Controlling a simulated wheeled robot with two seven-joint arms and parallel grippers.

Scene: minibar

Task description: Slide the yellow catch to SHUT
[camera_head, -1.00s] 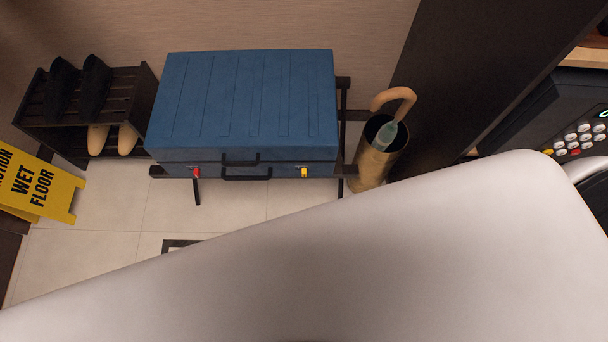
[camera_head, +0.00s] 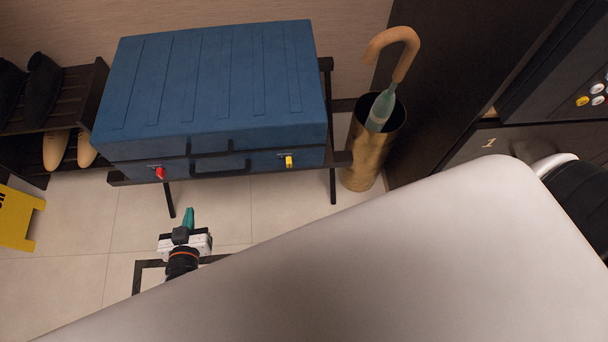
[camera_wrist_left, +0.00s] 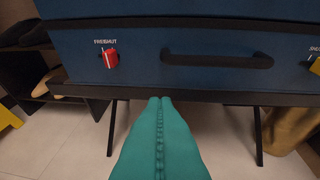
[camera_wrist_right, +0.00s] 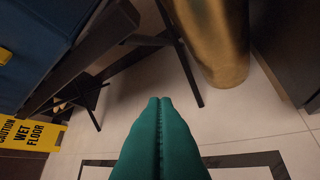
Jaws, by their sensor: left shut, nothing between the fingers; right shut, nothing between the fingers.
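The yellow catch (camera_head: 288,161) is on the front of the blue suitcase (camera_head: 215,85), right of the handle. It also shows at the right edge of the left wrist view (camera_wrist_left: 315,66), partly cut off, with lettering above it. A red catch (camera_head: 160,173) is left of the handle; in the left wrist view the red catch (camera_wrist_left: 111,59) has a label above it. My left gripper (camera_head: 188,212) is shut and empty, in front of and below the case, apart from it. My right gripper (camera_wrist_right: 156,102) is shut and empty, pointing toward the rack's legs and brass stand; the head view does not show it.
The case lies on a dark luggage rack (camera_head: 333,160). A brass umbrella stand (camera_head: 365,155) stands right of it. A shoe rack (camera_head: 90,95) and a yellow wet-floor sign (camera_head: 18,218) are at left. Tiled floor in front is mostly clear.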

